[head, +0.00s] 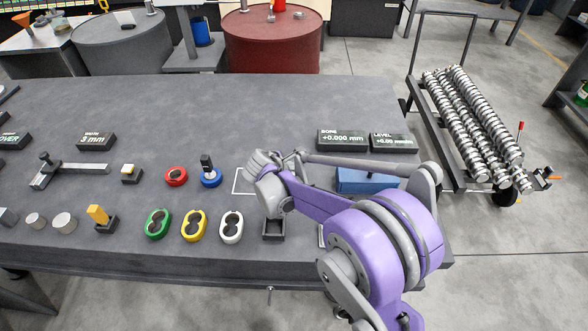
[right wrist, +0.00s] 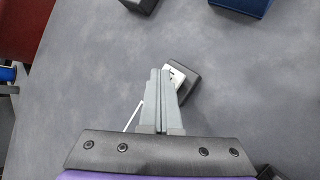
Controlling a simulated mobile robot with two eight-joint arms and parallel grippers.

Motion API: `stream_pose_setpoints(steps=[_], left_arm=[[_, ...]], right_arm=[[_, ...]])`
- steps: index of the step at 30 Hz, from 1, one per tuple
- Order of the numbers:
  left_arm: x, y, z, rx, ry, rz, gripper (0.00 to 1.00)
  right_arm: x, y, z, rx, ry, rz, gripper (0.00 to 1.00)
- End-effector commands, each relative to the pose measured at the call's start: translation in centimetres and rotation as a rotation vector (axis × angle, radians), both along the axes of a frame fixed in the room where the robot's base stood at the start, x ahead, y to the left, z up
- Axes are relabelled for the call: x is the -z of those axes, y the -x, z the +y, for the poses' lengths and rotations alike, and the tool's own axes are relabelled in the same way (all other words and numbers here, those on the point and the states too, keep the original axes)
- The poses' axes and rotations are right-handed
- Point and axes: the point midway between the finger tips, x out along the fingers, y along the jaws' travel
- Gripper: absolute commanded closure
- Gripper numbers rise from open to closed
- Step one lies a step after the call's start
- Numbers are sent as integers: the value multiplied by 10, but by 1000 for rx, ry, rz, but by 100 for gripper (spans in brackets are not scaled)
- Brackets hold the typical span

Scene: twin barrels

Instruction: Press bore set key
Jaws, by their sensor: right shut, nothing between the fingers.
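My right gripper (right wrist: 160,72) is shut and empty in the right wrist view. Its fingertips are beside a small dark block with a white top (right wrist: 176,76), which looks like a key; no label on it can be read. The fingers partly cover it, and I cannot tell whether they touch it. In the head view my right gripper (head: 262,168) is over the table by a white outline (head: 238,182), and my arm hides that block. The bore display (head: 342,140) reads +0.000 mm. My left gripper is not in view.
The level display (head: 393,143) and a blue box (head: 352,183) stand right of my gripper. A black square tray (head: 274,236) lies near my arm. The table's back middle is clear.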

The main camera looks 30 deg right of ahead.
Motion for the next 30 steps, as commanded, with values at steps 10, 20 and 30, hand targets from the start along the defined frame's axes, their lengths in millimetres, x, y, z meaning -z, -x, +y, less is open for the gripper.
stream_pose_setpoints(steps=[10,20,30], left_arm=[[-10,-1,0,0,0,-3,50],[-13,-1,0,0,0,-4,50],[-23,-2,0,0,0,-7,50]], right_arm=[[-14,0,0,0,0,0,100],[-19,0,0,0,0,0,100],[-33,0,0,0,0,0,100]])
